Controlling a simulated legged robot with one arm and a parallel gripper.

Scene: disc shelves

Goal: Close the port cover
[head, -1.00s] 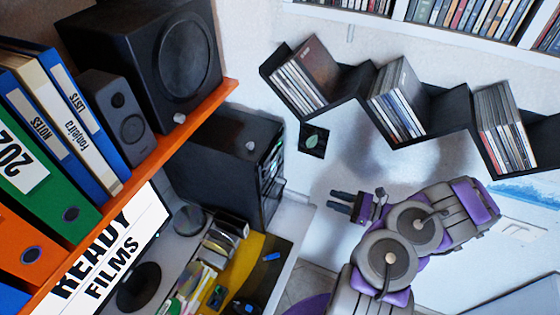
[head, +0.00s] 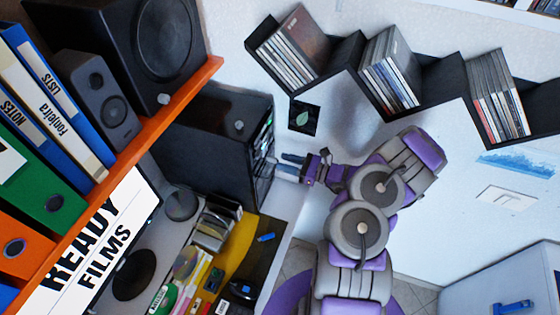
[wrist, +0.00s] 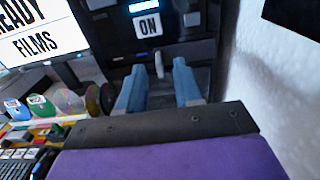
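The black computer tower (head: 205,140) stands at the left of my gripper, its front facing right in the head view. In the wrist view its front (wrist: 118,50) has a white "ON" label and a lit blue display. A dark, flap-like part (wrist: 200,50) shows low on that front; I take it for the port cover, but its angle is hard to tell. A small grey tab (wrist: 158,66) shows between my blue fingertips. My gripper (head: 284,164) is open, fingers pointing at the tower's front; it also shows in the wrist view (wrist: 159,72). Contact cannot be told.
A desk with a "READY FILMS" screen (head: 95,250), discs and pens lies left of my arm. An orange shelf (head: 140,140) holds binders and speakers. Black zigzag disc shelves (head: 350,70) hang above my arm. A white wall (wrist: 265,90) is close on the right in the wrist view.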

